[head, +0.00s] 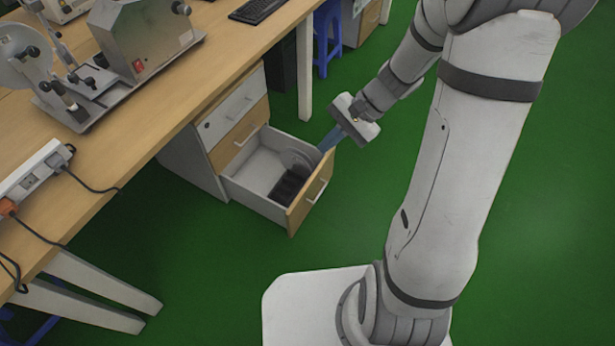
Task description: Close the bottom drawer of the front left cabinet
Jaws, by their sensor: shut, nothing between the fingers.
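The cabinet (190,165) stands under the wooden desk at left centre. Its bottom drawer (252,198) is pulled well out, with a wooden front (300,208) and a metal handle (317,192). A dark item (290,184) and a pale rounded item (296,160) lie inside. The drawers above it look closed. My gripper (331,141) is shut and empty, at the far upper corner of the open drawer's front. Its fingertips look very near or touching that corner; I cannot tell which.
The wooden desk (160,115) carries a metal testing machine (145,40), a power strip (35,172) with cables and a keyboard (257,10). A blue stool (327,40) stands behind the cabinet. Green floor (520,240) is clear at right.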

